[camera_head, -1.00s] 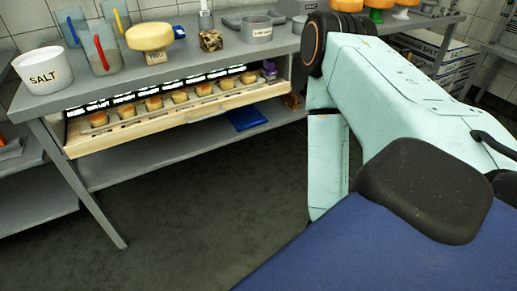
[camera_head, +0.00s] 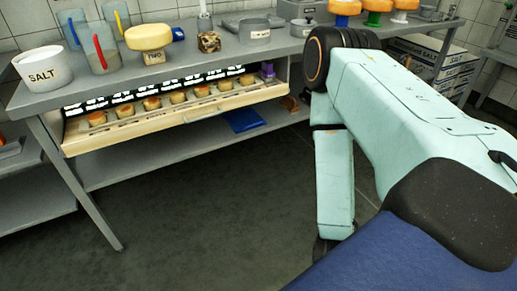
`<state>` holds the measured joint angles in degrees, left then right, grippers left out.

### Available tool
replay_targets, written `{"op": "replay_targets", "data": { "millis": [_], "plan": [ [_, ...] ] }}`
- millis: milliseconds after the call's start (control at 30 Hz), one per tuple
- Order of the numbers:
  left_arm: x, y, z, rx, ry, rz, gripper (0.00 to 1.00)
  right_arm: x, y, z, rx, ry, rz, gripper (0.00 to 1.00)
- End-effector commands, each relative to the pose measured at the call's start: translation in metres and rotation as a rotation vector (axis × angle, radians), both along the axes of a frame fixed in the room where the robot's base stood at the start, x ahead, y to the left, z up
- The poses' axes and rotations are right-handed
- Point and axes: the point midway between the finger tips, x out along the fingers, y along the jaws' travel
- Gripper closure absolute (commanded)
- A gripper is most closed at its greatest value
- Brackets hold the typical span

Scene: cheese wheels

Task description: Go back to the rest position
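My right arm (camera_head: 410,115) comes in from the right, pale green, with a black joint at its bent elbow. Its lower link (camera_head: 334,180) hangs down in front of the table and ends in a dark joint at the edge of my blue body. My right gripper is hidden below that edge. My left arm and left gripper are out of view.
A grey table (camera_head: 200,65) holds a salt tub (camera_head: 42,68), a cheese wheel (camera_head: 149,37) and a pot (camera_head: 254,30). A blue item (camera_head: 244,121) lies on the lower shelf. The floor (camera_head: 200,215) in front is clear.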

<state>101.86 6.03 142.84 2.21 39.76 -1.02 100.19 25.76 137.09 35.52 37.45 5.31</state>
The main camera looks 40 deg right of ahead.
Motion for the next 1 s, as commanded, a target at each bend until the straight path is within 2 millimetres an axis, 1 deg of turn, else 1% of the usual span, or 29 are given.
{"op": "replay_targets", "data": {
  "millis": [233,667,867,1000],
  "plan": [
    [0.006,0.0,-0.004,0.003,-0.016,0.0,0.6,0.001,0.001,-0.006,0.01,0.0,0.029,0.22],
    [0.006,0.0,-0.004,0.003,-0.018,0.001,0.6,0.002,0.002,-0.007,0.012,-0.001,0.034,0.22],
    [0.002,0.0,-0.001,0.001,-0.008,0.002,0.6,0.001,0.0,-0.003,0.007,0.0,0.019,0.22],
    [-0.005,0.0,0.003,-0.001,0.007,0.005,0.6,0.001,-0.001,0.004,-0.004,-0.001,-0.007,0.22]
  ]
}}
